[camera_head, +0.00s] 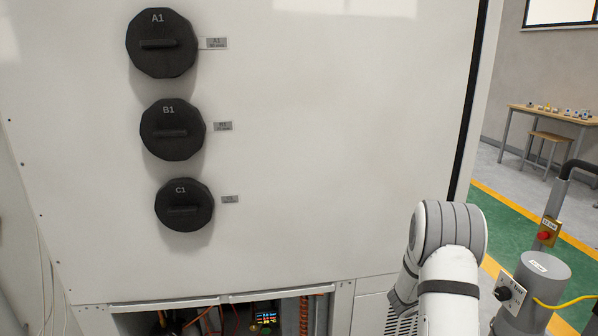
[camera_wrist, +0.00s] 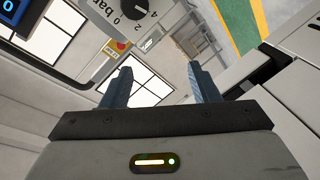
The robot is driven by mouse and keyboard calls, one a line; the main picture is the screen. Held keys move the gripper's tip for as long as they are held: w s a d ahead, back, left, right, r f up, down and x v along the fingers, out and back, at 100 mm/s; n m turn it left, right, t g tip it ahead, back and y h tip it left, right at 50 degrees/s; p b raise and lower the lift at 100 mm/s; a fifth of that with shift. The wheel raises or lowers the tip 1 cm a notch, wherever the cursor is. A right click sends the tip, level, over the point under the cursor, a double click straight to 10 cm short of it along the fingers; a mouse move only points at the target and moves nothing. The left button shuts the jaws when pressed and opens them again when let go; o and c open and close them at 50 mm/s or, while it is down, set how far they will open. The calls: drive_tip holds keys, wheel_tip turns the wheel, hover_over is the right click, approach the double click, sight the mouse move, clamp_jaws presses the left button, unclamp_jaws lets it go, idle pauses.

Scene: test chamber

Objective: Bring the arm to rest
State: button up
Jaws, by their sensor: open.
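My arm shows at the lower right of the head view as white and grey links, in front of the right part of the white cabinet (camera_head: 330,150). My gripper (camera_wrist: 160,78) shows in the wrist view, with its two blue-grey fingers well apart and nothing between them. The gripper itself is not visible in the head view. Beyond the fingers, the wrist view shows a grey panel with a round black knob (camera_wrist: 116,8) marked in bar.
Black round knobs A1 (camera_head: 162,43), B1 (camera_head: 172,130) and C1 (camera_head: 184,205) stick out of the cabinet. An open bay with wires (camera_head: 215,318) lies below. A grey cylindrical device (camera_head: 540,275) stands close right of my arm. A table (camera_head: 550,117) and stool stand far back right.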

drive_tip(key=w+a+r+n+t+y, duration=0.1)
drive_tip(key=w+a+r+t+y, duration=0.2)
drive_tip(key=a, duration=0.4)
drive_tip(key=w+a+r+n+t+y, duration=0.1)
drive_tip(key=w+a+r+t+y, duration=0.15)
drive_tip(key=a+r+y, duration=0.35)
drive_tip(key=s+a+r+n+y, duration=0.1)
drive_tip(key=s+a+r+y, duration=0.15)
drive_tip(key=a, duration=0.35)
drive_tip(key=s+a+r+y, duration=0.1)
drive_tip(key=s+a+y, duration=0.15)
drive_tip(key=a, duration=0.45)
drive_tip(key=s+a+r+n+g+y, duration=0.1)
drive_tip(key=s+a+g, duration=0.1)
drive_tip(key=s+a, duration=0.4)
drive_tip(key=s+a+g+y, duration=0.1)
drive_tip(key=s+a+g, duration=0.15)
drive_tip(key=s, duration=0.65)
drive_tip(key=s+a+g, duration=0.1)
drive_tip(key=s+g, duration=0.2)
drive_tip(key=s, duration=1.1)
drive_tip(key=shift+s+a, duration=0.15)
drive_tip(key=shift+s, duration=0.05)
drive_tip(key=shift+f, duration=0.1)
drive_tip(key=shift+c, duration=0.4)
